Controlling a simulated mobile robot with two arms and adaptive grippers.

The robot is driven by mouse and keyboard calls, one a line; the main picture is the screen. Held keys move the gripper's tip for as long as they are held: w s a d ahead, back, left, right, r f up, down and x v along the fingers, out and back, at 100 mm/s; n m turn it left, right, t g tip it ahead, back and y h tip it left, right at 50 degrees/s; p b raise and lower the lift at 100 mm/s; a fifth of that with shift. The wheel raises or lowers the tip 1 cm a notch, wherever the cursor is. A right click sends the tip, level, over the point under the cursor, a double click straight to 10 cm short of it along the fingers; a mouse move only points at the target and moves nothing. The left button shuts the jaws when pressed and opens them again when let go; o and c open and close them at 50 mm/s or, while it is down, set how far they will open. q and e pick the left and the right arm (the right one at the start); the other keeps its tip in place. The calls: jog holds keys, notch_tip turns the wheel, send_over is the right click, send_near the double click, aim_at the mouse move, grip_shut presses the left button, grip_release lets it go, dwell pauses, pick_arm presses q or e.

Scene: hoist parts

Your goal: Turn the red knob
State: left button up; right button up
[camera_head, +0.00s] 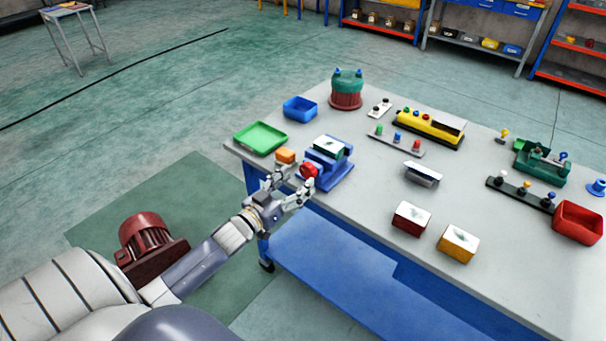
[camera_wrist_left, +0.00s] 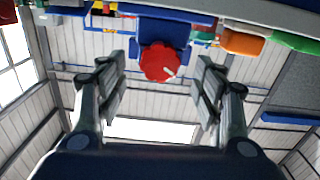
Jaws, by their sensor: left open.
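The red knob (camera_head: 309,171) is on the front of a blue device (camera_head: 328,166) near the table's left front edge. In the left wrist view the knob (camera_wrist_left: 158,62) is a round, lobed red disc with a light mark at its lower right, on the blue body (camera_wrist_left: 160,32). My left gripper (camera_head: 290,188) is open in front of the knob, its fingers spread to either side. In the wrist view the gripper (camera_wrist_left: 161,85) frames the knob with a gap on both sides, and nothing is between the fingers. My right gripper is not in view.
An orange block (camera_head: 285,155) and a green tray (camera_head: 260,138) lie left of the device. A blue bin (camera_head: 300,109) stands behind. Red (camera_head: 411,218) and yellow (camera_head: 458,243) boxes sit to the right. A dark red motor (camera_head: 146,240) is on the floor beside my arm.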

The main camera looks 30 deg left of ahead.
aim_at(306, 173)
pick_arm(q)
jog(key=shift+w+d, duration=0.2)
jog(key=shift+w, duration=1.6)
jog(key=shift+c, duration=0.3)
jog(key=c, duration=1)
